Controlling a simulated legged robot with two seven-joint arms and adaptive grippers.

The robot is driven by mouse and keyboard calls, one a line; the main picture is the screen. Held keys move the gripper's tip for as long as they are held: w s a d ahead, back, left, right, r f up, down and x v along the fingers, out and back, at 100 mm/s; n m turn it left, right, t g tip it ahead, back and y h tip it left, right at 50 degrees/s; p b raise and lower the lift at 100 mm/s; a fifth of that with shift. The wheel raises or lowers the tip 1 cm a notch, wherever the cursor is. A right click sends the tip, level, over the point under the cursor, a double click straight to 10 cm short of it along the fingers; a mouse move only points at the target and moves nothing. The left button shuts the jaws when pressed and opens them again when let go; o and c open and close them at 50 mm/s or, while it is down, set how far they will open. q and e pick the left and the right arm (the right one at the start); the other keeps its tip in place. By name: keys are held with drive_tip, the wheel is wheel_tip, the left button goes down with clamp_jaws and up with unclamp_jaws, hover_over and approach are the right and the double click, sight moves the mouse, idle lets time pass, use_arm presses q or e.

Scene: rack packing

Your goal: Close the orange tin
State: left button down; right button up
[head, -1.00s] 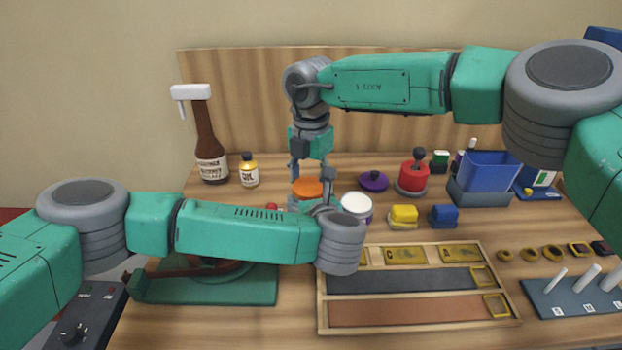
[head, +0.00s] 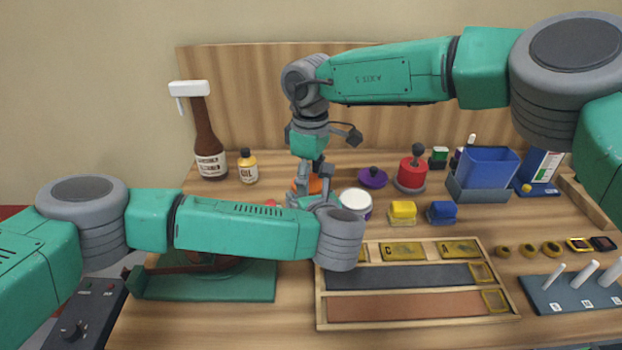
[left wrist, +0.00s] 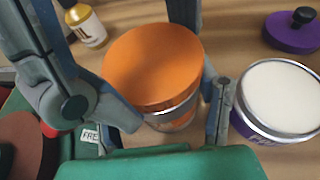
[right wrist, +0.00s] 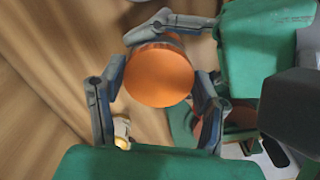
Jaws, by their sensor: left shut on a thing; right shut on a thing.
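The orange tin (left wrist: 172,121) stands upright on the bench in the left wrist view, with a silver rim under its orange lid (left wrist: 152,66). In the head view only a bit of orange (head: 307,184) shows between my grippers. My left gripper (head: 318,203) is shut on the tin body, one finger on each side. My right gripper (head: 311,178) comes down from above and is shut on the lid, which also shows between its fingers in the right wrist view (right wrist: 159,76). The lid lies over the tin's top; I cannot tell whether it is fully seated.
A white-topped purple tin (head: 356,201) stands close on the right, with a purple knobbed lid (head: 372,177) behind it. A small yellow bottle (head: 248,168) and a brown spray bottle (head: 208,150) stand to the left. A wooden tray (head: 322,315) lies in front.

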drive_tip(key=shift+s+a, duration=0.1)
drive_tip(key=shift+a, duration=0.15)
drive_tip(key=o, duration=0.9)
drive_tip(key=shift+d, duration=0.1)
drive_tip(key=shift+d+r, duration=0.1)
drive_tip(key=shift+r, duration=2.2)
